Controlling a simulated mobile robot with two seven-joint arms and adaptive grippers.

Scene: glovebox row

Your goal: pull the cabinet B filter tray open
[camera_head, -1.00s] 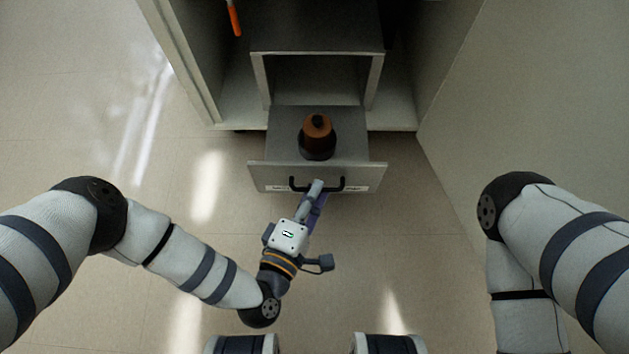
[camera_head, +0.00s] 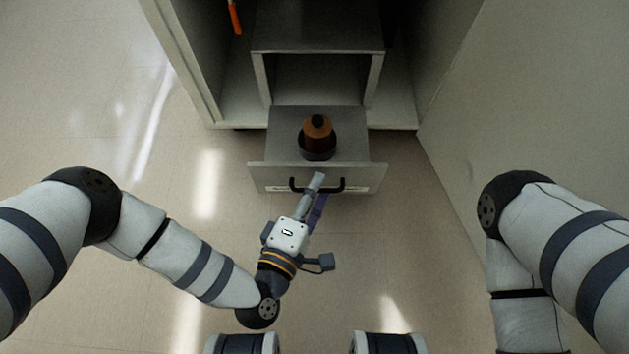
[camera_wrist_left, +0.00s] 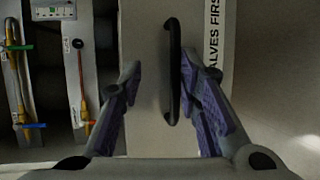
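The filter tray (camera_head: 280,118) is a grey drawer that stands out from the cabinet, with a dark and orange-brown round filter (camera_head: 317,138) in it. Its black bar handle (camera_head: 335,188) is on the front panel and also shows in the left wrist view (camera_wrist_left: 172,70). My left gripper (camera_head: 320,184) is at the handle. In the left wrist view its two fingers (camera_wrist_left: 160,72) are apart, one on each side of the bar, with a clear gap on the left; the bar is closer to the right finger. My right gripper is out of view.
The cabinet's side walls (camera_head: 452,55) flank the tray, with a grey housing (camera_head: 318,38) above it. An orange-handled item (camera_head: 234,18) hangs at upper left. The floor (camera_head: 400,250) in front is clear.

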